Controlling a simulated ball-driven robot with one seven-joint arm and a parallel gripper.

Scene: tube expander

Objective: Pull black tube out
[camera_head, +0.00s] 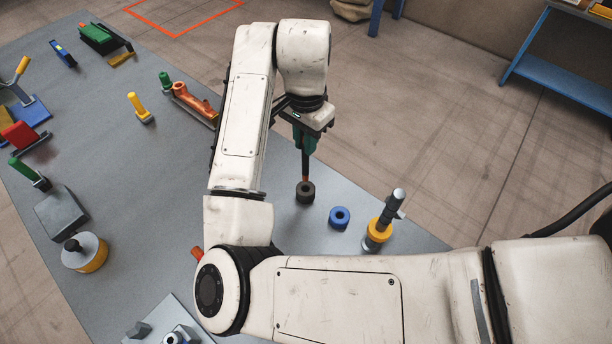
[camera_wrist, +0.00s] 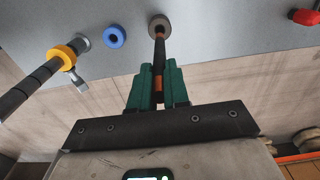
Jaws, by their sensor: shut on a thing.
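My gripper (camera_head: 304,145) has green fingers and points down near the table's right edge. It is shut on a slim black rod with orange bands (camera_wrist: 159,60), which is upright between the fingers. The rod's lower end meets a short, thick dark tube (camera_head: 305,192) with a hole, also seen in the wrist view (camera_wrist: 159,21). How far the rod sits inside it, and whether the tube touches the table, I cannot tell. A taller dark cylinder with a yellow collar (camera_head: 384,218) stands at the right.
A blue ring (camera_head: 340,217) lies close to the right of the dark tube. Tools and blocks line the left of the grey table (camera_head: 130,185), with an orange piece (camera_head: 195,101) and a yellow-handled one (camera_head: 140,107) farther back. The table's right edge is close.

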